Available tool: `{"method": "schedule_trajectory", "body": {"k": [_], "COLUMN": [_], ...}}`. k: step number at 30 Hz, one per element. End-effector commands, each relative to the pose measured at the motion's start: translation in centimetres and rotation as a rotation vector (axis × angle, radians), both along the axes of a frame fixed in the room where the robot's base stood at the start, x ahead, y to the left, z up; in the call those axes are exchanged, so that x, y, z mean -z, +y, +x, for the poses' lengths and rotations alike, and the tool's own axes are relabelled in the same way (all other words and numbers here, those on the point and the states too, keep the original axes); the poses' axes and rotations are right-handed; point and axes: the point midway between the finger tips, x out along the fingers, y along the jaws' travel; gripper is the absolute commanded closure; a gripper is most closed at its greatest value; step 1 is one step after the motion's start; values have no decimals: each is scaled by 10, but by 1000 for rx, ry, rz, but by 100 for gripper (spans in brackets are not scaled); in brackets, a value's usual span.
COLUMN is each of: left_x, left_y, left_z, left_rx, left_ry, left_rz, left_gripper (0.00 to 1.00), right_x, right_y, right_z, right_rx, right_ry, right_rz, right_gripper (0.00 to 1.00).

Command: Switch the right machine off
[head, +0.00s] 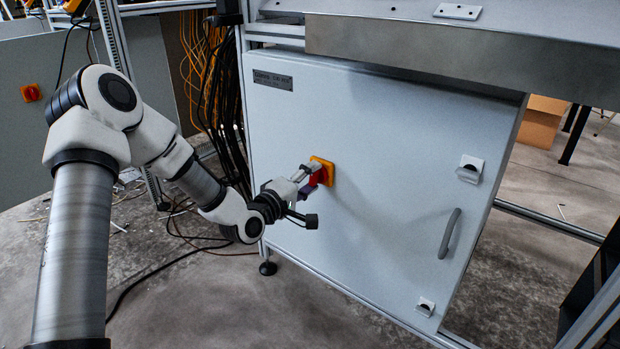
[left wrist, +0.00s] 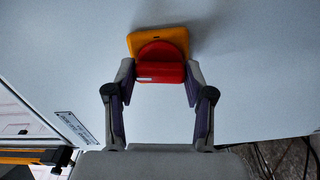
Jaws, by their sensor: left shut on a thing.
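The right machine's grey cabinet door (head: 375,150) carries a rotary switch with a red knob (head: 316,178) on a yellow plate (head: 325,171). My left gripper (head: 310,176) is at the switch, its fingers around the red knob. In the left wrist view, the red knob (left wrist: 160,73) sits between the fingertips of the left gripper (left wrist: 160,78), in front of the yellow plate (left wrist: 158,40). The gripper is shut on the knob. The knob's grip bar lies across the wrist view from finger to finger. My right gripper is not in view.
Orange and black cables (head: 212,85) hang left of the door. Dark cables lie on the floor.

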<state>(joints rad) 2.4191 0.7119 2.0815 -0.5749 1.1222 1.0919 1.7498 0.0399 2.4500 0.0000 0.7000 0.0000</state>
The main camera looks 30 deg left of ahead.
Motion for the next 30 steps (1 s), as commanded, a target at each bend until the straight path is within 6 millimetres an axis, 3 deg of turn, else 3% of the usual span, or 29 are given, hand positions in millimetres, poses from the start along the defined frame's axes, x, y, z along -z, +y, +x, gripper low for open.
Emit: {"method": "schedule_trajectory", "body": {"k": [10, 26, 27, 28, 30], "left_x": [0, 0, 0, 0, 0], "left_y": [1, 1, 1, 1, 0], "left_z": [0, 0, 0, 0, 0], "left_rx": [-2, -2, -2, -2, -1], "left_ry": [10, 12, 12, 12, 12], "left_rz": [-148, -173, -173, -172, -172], "left_gripper": [82, 82, 33, 22, 22], "right_x": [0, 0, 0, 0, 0], "right_y": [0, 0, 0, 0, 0], "right_z": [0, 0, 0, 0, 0], "right_rx": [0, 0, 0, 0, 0], "right_ry": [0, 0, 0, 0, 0], "right_rz": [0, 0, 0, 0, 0], "right_gripper": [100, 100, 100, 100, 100]}}
